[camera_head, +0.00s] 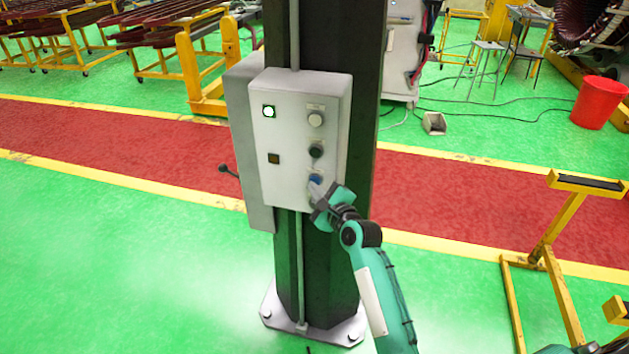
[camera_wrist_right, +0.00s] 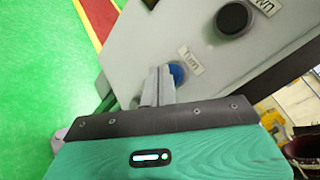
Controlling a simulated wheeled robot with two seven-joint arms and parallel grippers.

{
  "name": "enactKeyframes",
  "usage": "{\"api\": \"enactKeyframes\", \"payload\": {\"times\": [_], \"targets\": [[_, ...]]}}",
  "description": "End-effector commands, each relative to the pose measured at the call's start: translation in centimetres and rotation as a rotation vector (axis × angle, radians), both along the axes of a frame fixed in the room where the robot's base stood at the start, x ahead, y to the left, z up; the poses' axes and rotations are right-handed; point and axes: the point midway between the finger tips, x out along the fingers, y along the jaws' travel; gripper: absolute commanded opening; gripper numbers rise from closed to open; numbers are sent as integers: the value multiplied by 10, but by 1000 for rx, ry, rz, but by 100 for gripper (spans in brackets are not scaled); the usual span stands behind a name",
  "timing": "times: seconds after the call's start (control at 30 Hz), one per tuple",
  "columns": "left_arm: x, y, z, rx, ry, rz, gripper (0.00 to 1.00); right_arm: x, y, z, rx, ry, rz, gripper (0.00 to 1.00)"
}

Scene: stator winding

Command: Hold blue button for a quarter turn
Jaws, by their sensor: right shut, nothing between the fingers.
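The blue button (camera_head: 315,179) is the lowest in the right-hand column on a light grey control box (camera_head: 287,185). It also shows in the right wrist view (camera_wrist_right: 177,73), partly hidden behind my fingertips. My right gripper (camera_head: 316,189) is shut and empty, with its tips at the blue button. I cannot tell whether they press it in. Above it on the box are a black button (camera_head: 316,150) and a white button (camera_head: 316,119). My left gripper is not in view.
The box is fixed to a dark steel column (camera_head: 335,270) with a bolted base plate (camera_head: 345,331). A yellow stand (camera_head: 540,270) is at the right, and a red bucket (camera_head: 599,102) stands behind. Green floor around the column is open at the left.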

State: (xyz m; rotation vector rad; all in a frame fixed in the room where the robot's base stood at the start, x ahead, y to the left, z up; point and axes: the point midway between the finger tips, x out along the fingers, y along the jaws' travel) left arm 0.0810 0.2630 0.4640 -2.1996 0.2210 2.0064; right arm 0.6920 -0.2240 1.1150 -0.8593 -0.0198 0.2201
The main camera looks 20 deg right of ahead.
Motion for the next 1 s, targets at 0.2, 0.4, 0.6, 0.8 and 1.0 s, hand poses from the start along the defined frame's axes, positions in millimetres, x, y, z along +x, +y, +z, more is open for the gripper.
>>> {"api": "enactKeyframes", "payload": {"times": [0.2,0.4,0.6,0.8,1.0], "targets": [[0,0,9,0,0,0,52,-8,6,1,1,1,1,0],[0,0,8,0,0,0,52,-8,6,0,1,0,0,0],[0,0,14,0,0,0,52,-15,11,2,2,1,2,0],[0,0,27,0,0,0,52,-32,22,2,3,2,1,0],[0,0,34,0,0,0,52,-46,32,2,2,1,2,0]]}}
